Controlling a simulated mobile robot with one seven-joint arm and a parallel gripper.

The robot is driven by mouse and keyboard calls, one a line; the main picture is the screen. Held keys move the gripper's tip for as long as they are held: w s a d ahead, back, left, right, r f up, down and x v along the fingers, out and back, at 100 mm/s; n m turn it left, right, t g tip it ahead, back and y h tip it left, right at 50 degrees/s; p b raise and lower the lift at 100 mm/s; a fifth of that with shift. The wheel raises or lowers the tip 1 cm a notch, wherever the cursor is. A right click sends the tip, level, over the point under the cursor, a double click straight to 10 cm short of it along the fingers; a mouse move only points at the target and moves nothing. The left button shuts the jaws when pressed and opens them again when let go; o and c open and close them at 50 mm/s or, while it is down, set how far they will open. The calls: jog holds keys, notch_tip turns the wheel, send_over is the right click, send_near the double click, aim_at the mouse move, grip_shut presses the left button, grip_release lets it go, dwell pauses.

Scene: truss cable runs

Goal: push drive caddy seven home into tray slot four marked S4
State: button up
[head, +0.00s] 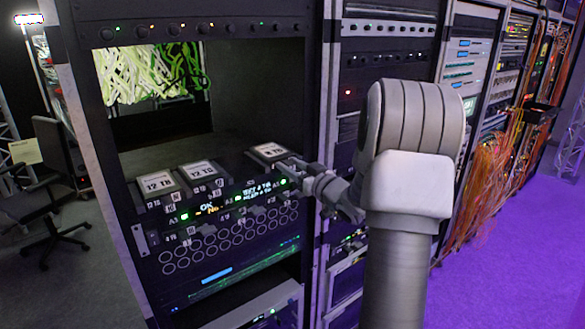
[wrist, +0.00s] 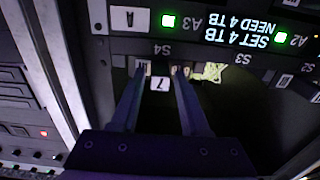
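Drive caddy seven shows its white 7 tag (wrist: 159,83) between my fingertips in the wrist view, in front of the tray slot marked S4 (wrist: 163,50). My gripper (wrist: 160,72) has its fingers apart, one on each side of the caddy's front, and appears shut on it. In the head view my gripper (head: 292,168) meets the front of the rightmost caddy (head: 270,150), which has a white capacity label on top and lies level at the tray. How deep it sits is hard to tell; my fingers and palm hide part of its front.
Two caddies marked 12 TB, the left one (head: 157,184) and the middle one (head: 201,173), lie in the tray (head: 225,192). The display (wrist: 245,29) reads SET 4 TB, NEED 4 TB, beside green lights. A rack post (head: 325,110) stands close on the right. Orange cables (head: 475,190) hang farther right.

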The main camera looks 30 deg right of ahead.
jog(key=shift+o, duration=0.9)
jog(key=shift+f, duration=0.1)
jog(key=shift+s, duration=0.15)
jog(key=s+d+b, duration=0.1)
jog(key=s+b, duration=0.1)
jog(key=s, duration=1.5)
jog(key=shift+d+b, duration=0.2)
jog(key=shift+b, duration=0.1)
